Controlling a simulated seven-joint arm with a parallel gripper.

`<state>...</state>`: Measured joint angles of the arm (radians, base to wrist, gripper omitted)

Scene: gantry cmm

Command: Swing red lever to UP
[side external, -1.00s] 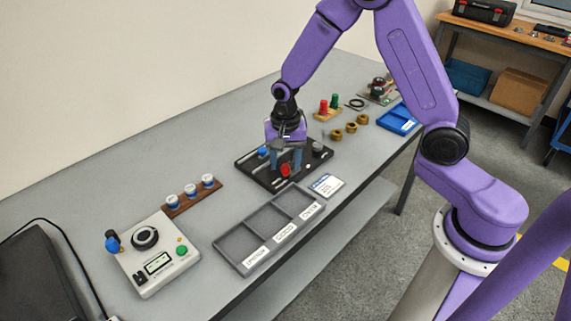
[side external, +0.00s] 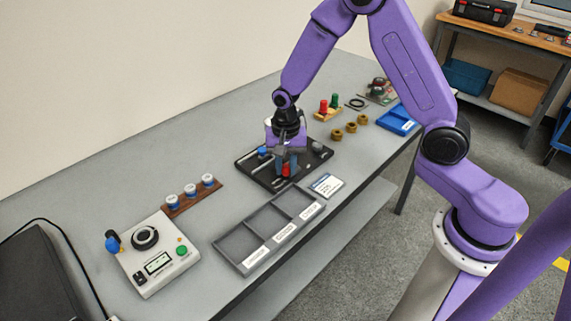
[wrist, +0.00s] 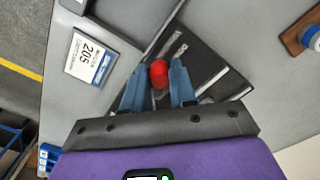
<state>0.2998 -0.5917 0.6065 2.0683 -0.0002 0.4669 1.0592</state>
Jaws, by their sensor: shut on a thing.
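The red lever knob (wrist: 159,74) sits between the two blue fingers of my gripper (wrist: 160,85) in the wrist view, and the jaws are shut on it. In the side view my gripper (side external: 286,170) points down over the black lever panel (side external: 257,179), with the red lever knob (side external: 286,171) low between its fingers. A blue knob (side external: 263,152) stands on the panel at its left, and a grey knob (side external: 317,146) at its right. The panel (wrist: 213,58) shows pale slots in the wrist view.
A white label card (side external: 326,185) lies just in front of the panel. A grey three-part tray (side external: 240,243) and a control box (side external: 157,254) lie to the left. Brass rings (side external: 350,127), a red and green peg block (side external: 328,110) and a blue tray (side external: 397,121) lie to the right.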

